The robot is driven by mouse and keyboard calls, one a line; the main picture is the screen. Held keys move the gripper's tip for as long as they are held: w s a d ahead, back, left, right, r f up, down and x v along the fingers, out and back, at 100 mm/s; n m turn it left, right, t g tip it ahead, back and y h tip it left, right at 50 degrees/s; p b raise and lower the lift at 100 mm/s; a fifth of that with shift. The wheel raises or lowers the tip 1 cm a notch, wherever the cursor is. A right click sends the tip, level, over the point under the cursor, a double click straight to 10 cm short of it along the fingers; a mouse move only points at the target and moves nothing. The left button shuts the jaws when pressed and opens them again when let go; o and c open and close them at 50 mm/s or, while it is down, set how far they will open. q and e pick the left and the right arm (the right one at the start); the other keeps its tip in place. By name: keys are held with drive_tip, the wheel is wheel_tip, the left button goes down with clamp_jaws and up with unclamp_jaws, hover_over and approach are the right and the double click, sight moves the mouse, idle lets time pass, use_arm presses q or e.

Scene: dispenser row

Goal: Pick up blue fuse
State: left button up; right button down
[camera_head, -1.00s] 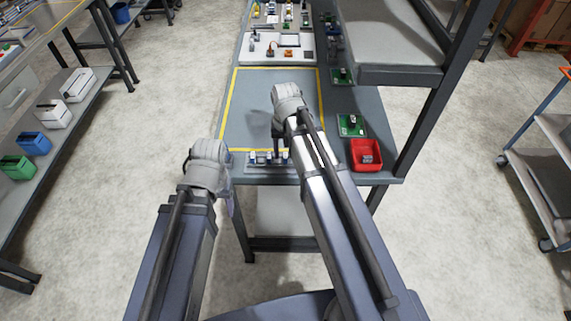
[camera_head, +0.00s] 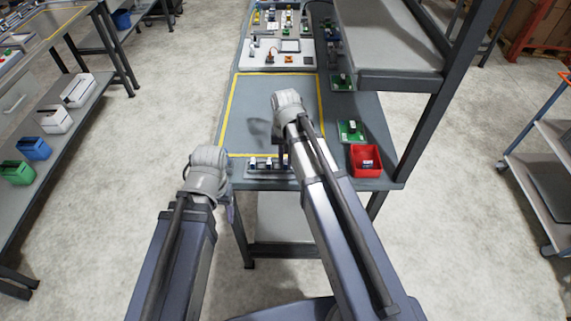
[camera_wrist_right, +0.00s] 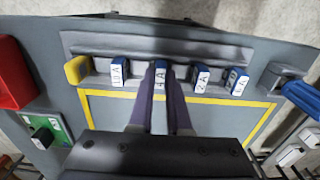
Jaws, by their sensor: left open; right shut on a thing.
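A grey fuse rack (camera_head: 262,174) lies along the near edge of the table. In the right wrist view it holds a row of blue fuses with white labels, including one on the left (camera_wrist_right: 119,72), two on the right (camera_wrist_right: 201,76) (camera_wrist_right: 237,81), and a yellow piece (camera_wrist_right: 77,69) at the left end. My right gripper (camera_wrist_right: 160,88) is shut on a blue fuse (camera_wrist_right: 161,70) in the middle of the row, labelled something like 4A. I cannot tell whether that fuse is lifted. My left gripper (camera_head: 230,210) is open and empty beside the table's near left corner.
A red bin (camera_head: 366,161) stands at the table's right, with a green board (camera_head: 350,131) behind it. The yellow-outlined area (camera_head: 255,100) behind the rack is mostly clear. A shelf (camera_head: 400,75) overhangs the table's right side.

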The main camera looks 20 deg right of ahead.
sight(285, 161)
idle(0.4)
wheel_tip(285, 161, up, 10)
drive_tip(key=p, duration=1)
drive_tip(key=shift+r+p, duration=1)
drive_tip(key=shift+p, duration=0.05)
idle(0.5)
wheel_tip(285, 161, up, 3)
drive_tip(key=p, duration=0.3)
idle(0.4)
